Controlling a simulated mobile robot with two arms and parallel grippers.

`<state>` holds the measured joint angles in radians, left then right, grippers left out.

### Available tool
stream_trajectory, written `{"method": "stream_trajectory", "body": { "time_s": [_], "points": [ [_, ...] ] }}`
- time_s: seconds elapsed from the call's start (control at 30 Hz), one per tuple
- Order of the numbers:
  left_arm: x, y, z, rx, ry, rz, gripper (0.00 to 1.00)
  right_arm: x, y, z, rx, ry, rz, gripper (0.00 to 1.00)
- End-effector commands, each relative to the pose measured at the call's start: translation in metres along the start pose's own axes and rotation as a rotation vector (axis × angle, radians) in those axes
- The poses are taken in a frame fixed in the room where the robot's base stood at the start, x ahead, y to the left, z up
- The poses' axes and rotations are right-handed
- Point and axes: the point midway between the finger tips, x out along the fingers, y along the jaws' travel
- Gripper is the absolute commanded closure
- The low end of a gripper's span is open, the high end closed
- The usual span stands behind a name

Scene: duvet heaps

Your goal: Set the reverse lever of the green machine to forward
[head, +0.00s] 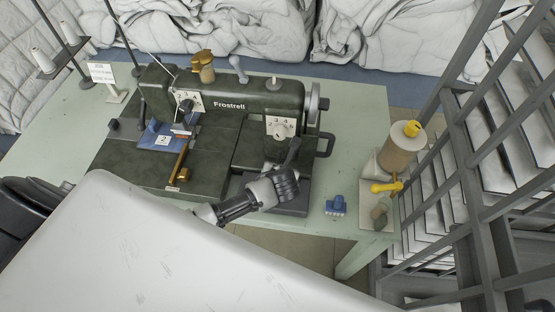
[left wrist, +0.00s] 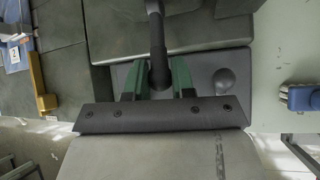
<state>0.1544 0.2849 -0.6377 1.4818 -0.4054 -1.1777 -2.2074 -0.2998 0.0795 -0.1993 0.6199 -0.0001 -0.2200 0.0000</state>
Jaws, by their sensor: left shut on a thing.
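The dark green sewing machine (head: 232,100), marked "Frostrell", stands on a pale green table. A dark lever (head: 294,149) rises at the right front of it, just below the numbered white dial (head: 281,127). My left gripper (head: 283,180) is at this lever, above the machine's base. In the left wrist view, the green-sided fingers of my left gripper (left wrist: 158,82) are shut on the lever (left wrist: 156,35) near its lower visible part. The lever's foot is hidden. My right gripper is not in view.
A small sign (head: 101,73) and thread spools stand at the left. Dark metal racking (head: 466,170) is close on the right; duvet heaps (head: 220,30) lie behind.

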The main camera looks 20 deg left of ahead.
Motion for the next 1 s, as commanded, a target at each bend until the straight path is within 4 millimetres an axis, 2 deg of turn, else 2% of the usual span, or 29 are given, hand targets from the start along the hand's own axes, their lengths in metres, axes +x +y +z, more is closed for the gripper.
{"method": "stream_trajectory", "body": {
  "time_s": [0.03, 0.3, 0.97, 1.0],
  "points": [
    [-0.006, 0.003, 0.008, 0.004, 0.02, -0.002, 1.0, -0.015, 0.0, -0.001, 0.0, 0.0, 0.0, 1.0],
    [-0.007, 0.004, 0.011, 0.022, 0.117, -0.02, 1.0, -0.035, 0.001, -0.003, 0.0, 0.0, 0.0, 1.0],
    [-0.006, 0.004, 0.011, 0.03, 0.161, -0.03, 1.0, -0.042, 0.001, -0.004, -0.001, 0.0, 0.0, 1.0],
    [-0.006, 0.004, 0.011, 0.03, 0.161, -0.03, 0.7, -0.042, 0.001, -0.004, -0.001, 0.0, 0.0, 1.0]
  ]
}}
